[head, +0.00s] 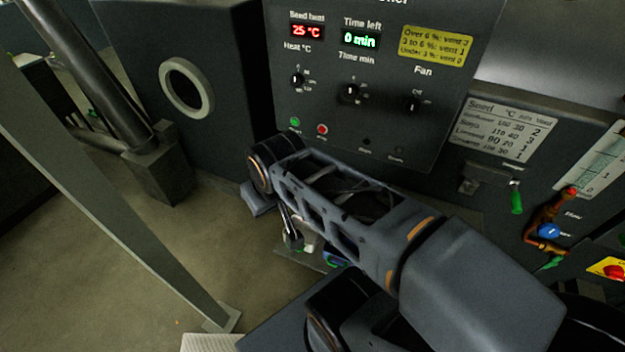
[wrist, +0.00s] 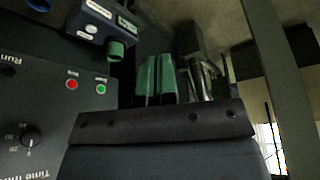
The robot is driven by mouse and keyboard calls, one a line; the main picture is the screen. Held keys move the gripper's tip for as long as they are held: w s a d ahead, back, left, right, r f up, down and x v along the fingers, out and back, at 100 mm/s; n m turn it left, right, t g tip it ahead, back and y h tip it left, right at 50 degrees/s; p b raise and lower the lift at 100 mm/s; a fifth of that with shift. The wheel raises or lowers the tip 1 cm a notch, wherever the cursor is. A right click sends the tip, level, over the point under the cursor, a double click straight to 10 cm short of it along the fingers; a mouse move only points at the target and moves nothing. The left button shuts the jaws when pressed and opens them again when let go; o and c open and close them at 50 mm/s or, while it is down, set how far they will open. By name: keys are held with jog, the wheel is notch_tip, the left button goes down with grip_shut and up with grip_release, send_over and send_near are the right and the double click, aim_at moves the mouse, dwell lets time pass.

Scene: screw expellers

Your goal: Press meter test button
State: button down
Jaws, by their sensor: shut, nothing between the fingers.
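My gripper (wrist: 158,60) shows in the wrist view as two green fingers side by side, shut, with nothing between them. In the head view my arm hides most of it. A blue-grey box with small labels and a green round fitting, which looks like the meter (wrist: 92,22), is at the top left of the wrist view, apart from the fingers. In the head view, part of what may be the same box (head: 335,260) shows below my arm. I cannot make out its test button for certain.
The dark control panel (head: 345,110) shows 25 °C and 0 min, with knobs and green and red buttons. A seed table (head: 503,130), a green handle (head: 516,197) and copper piping (head: 545,215) are at right. A grey post (head: 110,190) stands at left; open floor lies beside it.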

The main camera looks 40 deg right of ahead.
jog(key=w+d+n+t+h+p, duration=0.4)
jog(key=w+d, duration=1.2)
jog(key=d, duration=0.2)
jog(key=d+f+n+y+p, duration=0.1)
jog(key=d+f+n+y, duration=0.1)
jog(key=f, duration=0.4)
jog(key=w+d+f+n+y+p, duration=0.1)
jog(key=d+f+n+y, duration=0.1)
jog(key=f+n, duration=0.3)
jog(key=shift+w+d+f+t+y, duration=0.3)
jog(key=shift+f+y, duration=0.2)
jog(key=shift+y, duration=0.3)
jog(key=shift+f, duration=0.1)
notch_tip(320, 180, down, 8)
jog(key=b, duration=0.8)
jog(key=shift+f+b, duration=0.3)
jog(key=shift+b, duration=0.05)
